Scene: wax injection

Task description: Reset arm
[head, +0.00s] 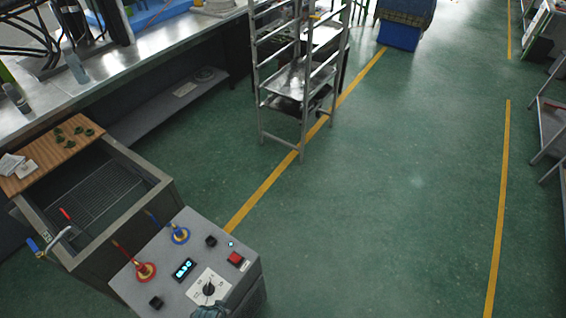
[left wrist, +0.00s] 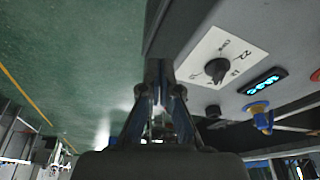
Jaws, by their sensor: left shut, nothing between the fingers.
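The grey control box (head: 218,252) carries a black rotary dial (head: 209,289) on a white plate, a lit display (head: 184,268), a red switch (head: 236,258) and black knobs. My left gripper (left wrist: 158,88) is shut and empty beside the box's edge, near the dial, which also shows in the left wrist view (left wrist: 217,70). In the head view only a dark part of the left gripper (head: 210,312) shows at the bottom edge, below the dial. My right gripper is not in view.
A metal tank (head: 162,190) with a wire grate adjoins the box, with a wooden board (head: 50,155) holding several small green pieces. A metal rack (head: 300,75) stands behind. A workbench (head: 150,62) runs along the left. Green floor (head: 400,200) on the right is clear.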

